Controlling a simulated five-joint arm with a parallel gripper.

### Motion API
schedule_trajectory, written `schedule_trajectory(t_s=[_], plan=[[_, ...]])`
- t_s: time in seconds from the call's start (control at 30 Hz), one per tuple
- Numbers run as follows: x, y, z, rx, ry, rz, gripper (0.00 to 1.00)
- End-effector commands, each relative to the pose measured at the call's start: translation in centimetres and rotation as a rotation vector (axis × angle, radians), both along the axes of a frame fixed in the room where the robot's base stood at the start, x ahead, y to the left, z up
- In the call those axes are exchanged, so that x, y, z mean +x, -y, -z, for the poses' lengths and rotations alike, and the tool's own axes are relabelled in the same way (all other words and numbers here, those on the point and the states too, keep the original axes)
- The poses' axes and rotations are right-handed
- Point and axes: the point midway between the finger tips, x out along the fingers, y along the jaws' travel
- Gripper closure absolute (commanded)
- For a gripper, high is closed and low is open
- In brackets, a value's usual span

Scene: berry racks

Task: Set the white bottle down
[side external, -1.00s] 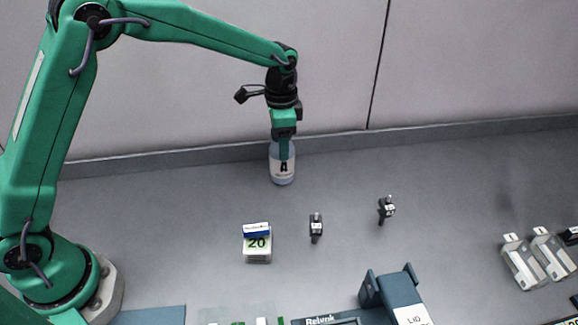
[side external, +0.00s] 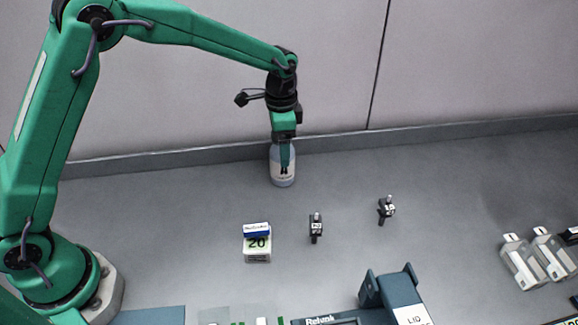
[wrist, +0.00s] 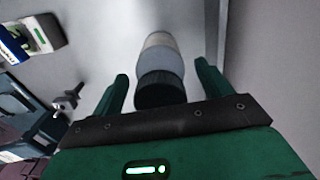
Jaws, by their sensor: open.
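The white bottle (side external: 283,180) stands upright on the grey bench near the back wall. In the wrist view the bottle (wrist: 161,60) shows its black cap (wrist: 160,91) towards me and its pale body beyond. My gripper (wrist: 162,72) is open, with one finger on each side of the bottle and a visible gap on both sides. In the side view my gripper (side external: 284,170) hangs over the bottle, and the near finger covers part of its label. The bottle's top is hidden there by my gripper.
A box marked 20 with a blue item on top (side external: 257,243) and two small black clamps (side external: 316,228) (side external: 387,210) stand in front. A blue-grey holder marked LID (side external: 395,295) is at the front. Clear racks (side external: 535,260) are at right. The bench's back right is clear.

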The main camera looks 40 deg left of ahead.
Motion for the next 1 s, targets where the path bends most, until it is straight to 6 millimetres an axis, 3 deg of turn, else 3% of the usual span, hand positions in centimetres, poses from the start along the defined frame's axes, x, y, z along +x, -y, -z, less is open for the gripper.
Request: schedule_trajectory(t_s=[0.27, 0.8, 1.0], plan=[[0.1, 0.0, -1.7, -0.001, 0.004, 0.000, 0.22], [0.1, 0.0, -9.9, -0.001, 0.004, 0.000, 0.22], [0.1, 0.0, -11.8, -0.001, 0.002, 0.000, 0.22]])
